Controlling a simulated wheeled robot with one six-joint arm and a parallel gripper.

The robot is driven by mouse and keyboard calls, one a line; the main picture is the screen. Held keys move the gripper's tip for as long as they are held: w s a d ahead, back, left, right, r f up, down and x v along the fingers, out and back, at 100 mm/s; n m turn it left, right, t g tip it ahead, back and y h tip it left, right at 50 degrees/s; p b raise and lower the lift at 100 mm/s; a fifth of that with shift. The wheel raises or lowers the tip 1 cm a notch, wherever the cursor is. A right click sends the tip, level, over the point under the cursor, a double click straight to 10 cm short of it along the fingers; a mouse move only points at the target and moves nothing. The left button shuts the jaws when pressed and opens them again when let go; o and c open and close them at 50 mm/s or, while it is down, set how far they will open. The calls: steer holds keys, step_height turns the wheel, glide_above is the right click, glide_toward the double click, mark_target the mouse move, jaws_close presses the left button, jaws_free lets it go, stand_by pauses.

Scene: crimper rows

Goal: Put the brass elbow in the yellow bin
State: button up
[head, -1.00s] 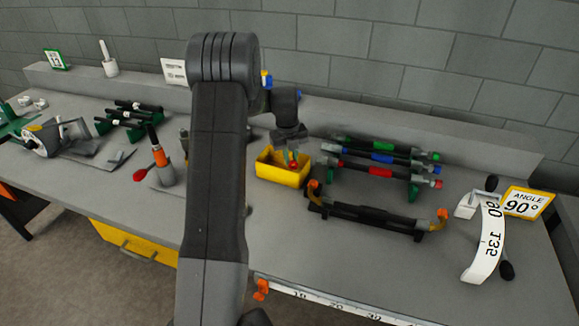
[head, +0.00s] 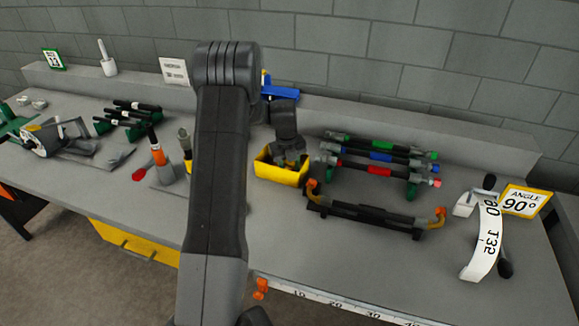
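The yellow bin (head: 281,175) stands on the bench just right of my arm's upper link. My gripper (head: 289,163) points down into the bin's opening, with its fingertips low between the walls. The fingers are small and partly hidden by the bin's front wall, so I cannot tell whether they are open or shut. I cannot make out the brass elbow; anything between the fingers or on the bin floor is hidden.
Right of the bin, a rack holds bars with green, blue and red bands (head: 381,156). In front of it lies a dark holder with orange ends (head: 372,217). An angle sign (head: 524,203) stands at right. A blue item (head: 281,92) shows behind my arm.

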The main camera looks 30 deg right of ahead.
step_height(320, 180, up, 12)
steer(key=a, duration=0.1)
steer(key=shift+r+b, duration=0.15)
steer(key=shift+b, duration=0.2)
